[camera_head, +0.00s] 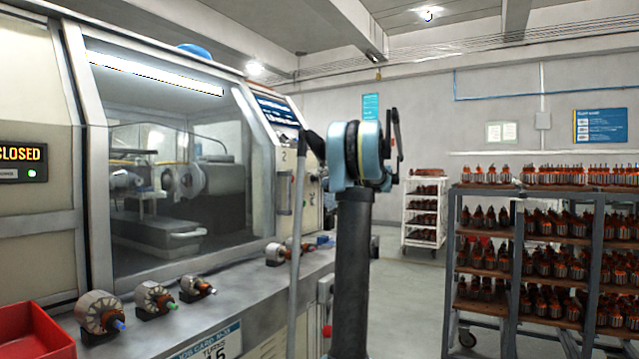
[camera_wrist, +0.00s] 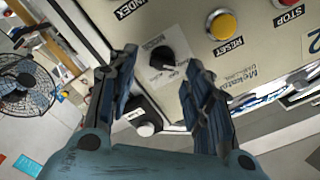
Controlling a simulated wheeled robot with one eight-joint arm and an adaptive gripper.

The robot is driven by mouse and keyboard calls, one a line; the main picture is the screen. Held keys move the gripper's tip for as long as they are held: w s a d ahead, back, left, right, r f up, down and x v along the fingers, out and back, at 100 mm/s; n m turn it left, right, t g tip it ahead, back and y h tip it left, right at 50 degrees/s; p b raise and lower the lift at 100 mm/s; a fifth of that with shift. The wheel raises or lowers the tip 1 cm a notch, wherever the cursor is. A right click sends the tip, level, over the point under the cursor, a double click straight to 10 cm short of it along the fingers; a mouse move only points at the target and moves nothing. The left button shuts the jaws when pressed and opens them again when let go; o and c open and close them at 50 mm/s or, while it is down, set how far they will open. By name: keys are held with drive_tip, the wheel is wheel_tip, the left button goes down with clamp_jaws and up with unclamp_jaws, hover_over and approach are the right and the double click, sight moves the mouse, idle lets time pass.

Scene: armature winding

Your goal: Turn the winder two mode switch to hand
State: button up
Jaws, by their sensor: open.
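In the wrist view, a black rotary switch knob (camera_wrist: 163,57) sits on the beige control panel (camera_wrist: 190,18), with small labels around it. The labels are turned and too small to read surely, so I cannot tell its set position. My gripper (camera_wrist: 166,64) is open, one finger on each side of the knob in the picture. No contact with it shows. In the head view, winder two (camera_head: 284,155) stands at the left with a glass window. My arm covers part of its control end, and the knob cannot be made out there.
A yellow reset button (camera_wrist: 222,25) and a red stop button (camera_wrist: 285,3) sit near the knob. Armatures (camera_head: 155,298) lie along the machine's front ledge, near a red bin (camera_head: 35,332). A loaded rack (camera_head: 451,265) stands at the right. Open floor lies between.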

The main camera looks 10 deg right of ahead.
drive_tip(key=v, duration=0.9)
drive_tip(key=shift+s+d, duration=0.1)
